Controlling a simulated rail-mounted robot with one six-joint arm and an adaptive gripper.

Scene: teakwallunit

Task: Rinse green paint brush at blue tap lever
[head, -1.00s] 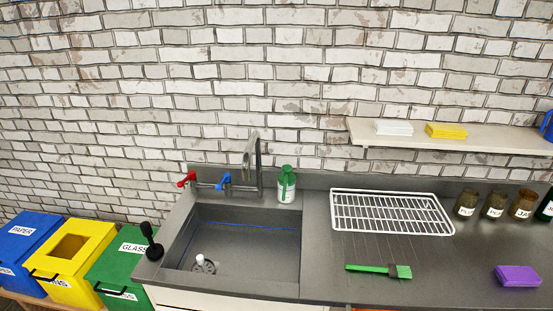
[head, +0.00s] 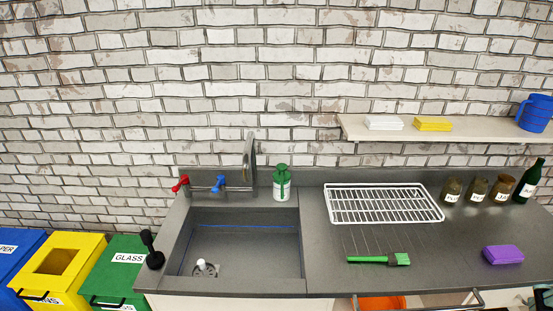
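The green paint brush (head: 380,259) lies flat on the grey counter, right of the sink, with its handle to the left and its bristle end to the right. The blue tap lever (head: 219,184) is on the tap behind the sink, right of the red lever (head: 180,183). The tall grey spout (head: 249,160) rises just right of the blue lever. The sink (head: 240,245) looks empty apart from a pale plug (head: 202,264) at its drain. My gripper is not in view.
A white wire rack (head: 383,222) lies behind the brush. A green-and-white bottle (head: 282,184) stands behind the sink. A purple sponge (head: 503,254) and several labelled jars are at right. A black-handled object (head: 151,250) is at the sink's left corner. An orange item (head: 382,302) shows below the counter.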

